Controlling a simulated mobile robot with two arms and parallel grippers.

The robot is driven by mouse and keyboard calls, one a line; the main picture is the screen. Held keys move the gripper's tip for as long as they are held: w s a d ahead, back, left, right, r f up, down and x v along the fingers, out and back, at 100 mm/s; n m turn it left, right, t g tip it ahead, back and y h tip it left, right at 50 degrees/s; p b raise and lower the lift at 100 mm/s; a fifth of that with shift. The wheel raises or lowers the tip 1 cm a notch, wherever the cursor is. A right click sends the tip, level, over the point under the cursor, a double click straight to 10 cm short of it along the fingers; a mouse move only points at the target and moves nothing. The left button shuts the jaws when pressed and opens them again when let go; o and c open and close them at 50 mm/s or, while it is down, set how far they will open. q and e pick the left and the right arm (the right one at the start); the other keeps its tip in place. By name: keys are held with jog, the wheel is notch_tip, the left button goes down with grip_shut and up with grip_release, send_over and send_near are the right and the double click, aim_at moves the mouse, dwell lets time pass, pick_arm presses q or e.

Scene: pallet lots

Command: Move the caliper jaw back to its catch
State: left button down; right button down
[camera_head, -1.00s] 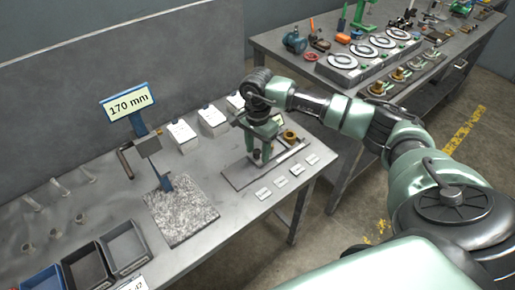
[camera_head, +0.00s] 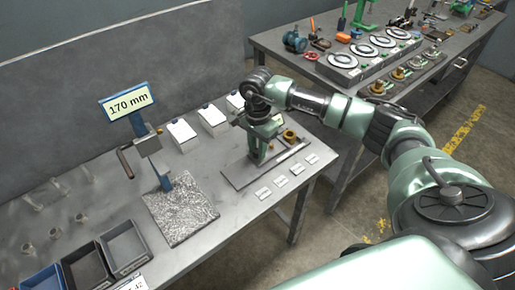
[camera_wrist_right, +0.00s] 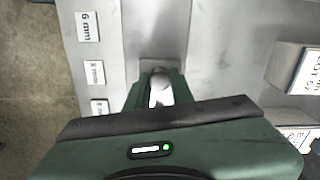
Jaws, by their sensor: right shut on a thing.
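The caliper (camera_head: 236,180) lies on the grey bench as a long flat plate with a rail, and a brass round part (camera_head: 290,135) stands near its far right end. My right gripper (camera_head: 261,156) points down over the middle of the plate. In the right wrist view its fingers (camera_wrist_right: 160,88) are closed around a pale rounded knob (camera_wrist_right: 159,80), which appears to be part of the caliper jaw. The jaw itself is mostly hidden by the gripper. I cannot make out the catch. My left gripper is not in view.
Small white labels (camera_head: 281,182) lie along the plate's front side; one reads 6 mm (camera_wrist_right: 88,26). White boxes (camera_head: 213,121) stand behind. A 170 mm sign (camera_head: 128,102) rises by a granite slab (camera_head: 182,212). Trays (camera_head: 122,245) sit front left.

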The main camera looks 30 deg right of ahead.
jog(key=shift+a, duration=0.1)
dwell(0.7)
jog(key=a+b, duration=0.1)
jog(key=a, duration=0.4)
jog(key=shift+s+a, duration=0.1)
jog(key=shift+s, duration=0.05)
jog(key=shift+s+a, duration=0.1)
jog(key=shift+a, duration=0.35)
jog(key=c, duration=1.3)
grip_release()
jog(key=shift+o, duration=0.5)
jog(key=shift+a, duration=0.1)
